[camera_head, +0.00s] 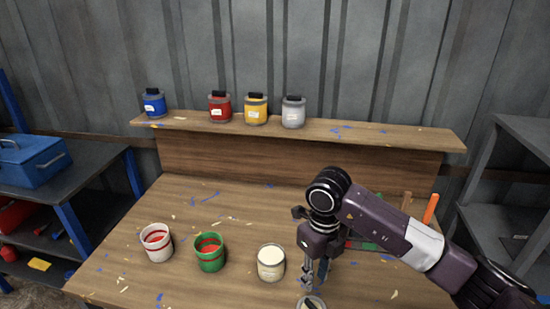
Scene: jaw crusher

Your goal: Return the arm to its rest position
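My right arm comes in from the right over the wooden bench (215,205). My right gripper (314,278) points down near the front of the bench, just right of the cream-filled pot (271,262). Its fingers are small and dark here, and whether they are open or shut is unclear. A round grey-rimmed container (311,302) shows right below the fingers, cut by the bottom edge; I cannot tell if they touch it. My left gripper is not in view.
A white pot (156,242) with red inside and a green pot (209,252) stand at the front left. Blue (154,103), red (220,108), yellow (256,110) and grey (293,112) jars stand on the shelf (375,135). An orange-handled tool (431,208) is behind my arm. The bench's back left is clear.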

